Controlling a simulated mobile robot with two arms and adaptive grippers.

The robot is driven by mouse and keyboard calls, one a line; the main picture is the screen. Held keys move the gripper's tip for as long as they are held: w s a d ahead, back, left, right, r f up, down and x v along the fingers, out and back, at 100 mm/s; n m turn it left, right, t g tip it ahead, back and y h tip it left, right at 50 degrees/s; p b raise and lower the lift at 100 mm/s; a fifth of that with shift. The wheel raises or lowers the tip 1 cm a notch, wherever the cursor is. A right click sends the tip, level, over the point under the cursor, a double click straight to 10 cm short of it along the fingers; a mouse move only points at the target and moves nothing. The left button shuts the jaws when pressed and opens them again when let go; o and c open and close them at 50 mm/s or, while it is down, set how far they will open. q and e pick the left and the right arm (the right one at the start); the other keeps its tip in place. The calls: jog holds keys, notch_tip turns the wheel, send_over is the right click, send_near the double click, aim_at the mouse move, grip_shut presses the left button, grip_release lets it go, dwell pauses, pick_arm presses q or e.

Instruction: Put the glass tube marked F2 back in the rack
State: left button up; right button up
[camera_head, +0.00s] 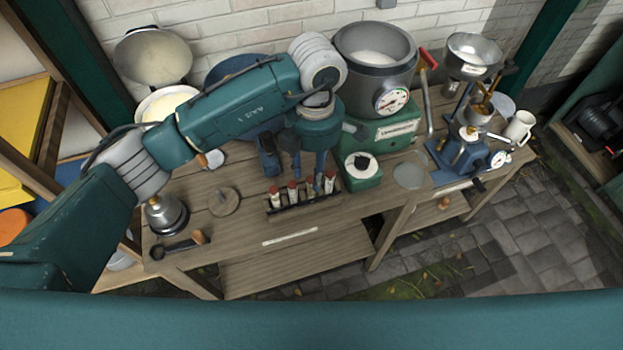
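The dark tube rack (306,211) stands near the front edge of the wooden bench. Several glass tubes with reddish tops stand in it, one at its left end (275,199) and one at its right end (329,184). Their marks are too small to read, so I cannot tell which is F2. My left gripper (309,180) points down over the rack. Its two fingers look apart, with a tube (310,190) showing between or just beyond their tips. I cannot tell whether they touch it. My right gripper is not in view.
A green machine with a gauge (391,100) and a small green scale (363,176) stand right of the rack. A round wooden lid (224,201) and a metal burner pot (166,214) are to its left. The bench front between them is mostly clear.

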pick_arm(q)
notch_tip(320, 180, up, 8)
jog(key=b, duration=0.2)
jog(key=shift+r, duration=0.25)
jog(key=shift+d+f, duration=0.1)
